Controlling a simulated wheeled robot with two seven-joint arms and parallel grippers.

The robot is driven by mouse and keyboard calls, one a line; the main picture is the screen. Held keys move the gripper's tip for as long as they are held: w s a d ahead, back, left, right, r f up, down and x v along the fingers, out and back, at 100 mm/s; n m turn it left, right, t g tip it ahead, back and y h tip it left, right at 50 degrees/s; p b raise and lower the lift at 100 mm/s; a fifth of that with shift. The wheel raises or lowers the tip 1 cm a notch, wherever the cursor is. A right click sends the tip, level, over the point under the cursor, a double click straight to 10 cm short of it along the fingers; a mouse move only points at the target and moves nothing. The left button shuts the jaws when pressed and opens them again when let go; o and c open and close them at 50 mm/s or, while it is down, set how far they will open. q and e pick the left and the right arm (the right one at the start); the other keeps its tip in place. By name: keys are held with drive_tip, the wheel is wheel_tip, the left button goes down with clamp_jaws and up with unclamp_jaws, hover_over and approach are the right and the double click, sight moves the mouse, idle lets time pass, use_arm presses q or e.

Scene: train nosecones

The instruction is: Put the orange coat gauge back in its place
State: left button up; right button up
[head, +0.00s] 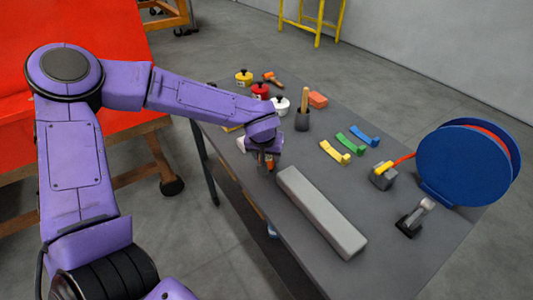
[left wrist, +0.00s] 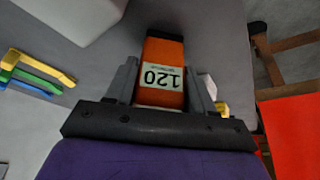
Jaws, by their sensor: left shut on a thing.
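The orange coat gauge (left wrist: 163,52) is an orange block with a black far end and a white label reading 120, upside down in the left wrist view. My left gripper (left wrist: 163,82) is shut on it, one grey finger on each side. In the head view my left gripper (head: 266,157) is at the left edge of the grey table (head: 390,272), and a bit of orange (head: 270,163) shows under it. I cannot tell whether the gauge touches the table. No marked place for it is clear. My right gripper is not in view.
A long grey block (head: 320,212) lies right of the gripper. Yellow (head: 335,152), green (head: 350,143) and blue (head: 364,135) pieces lie in a row. Pots, a dark cup (head: 302,122) and a salmon block (head: 317,99) stand behind. A blue reel (head: 460,165) is at right.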

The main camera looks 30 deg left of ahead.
use_arm(q)
drive_tip(key=o, duration=1.1)
drive_tip(key=shift+o, duration=0.2)
drive_tip(key=v, duration=1.2)
drive_tip(key=shift+p, duration=0.35)
drive_tip(key=shift+s+r, duration=0.1)
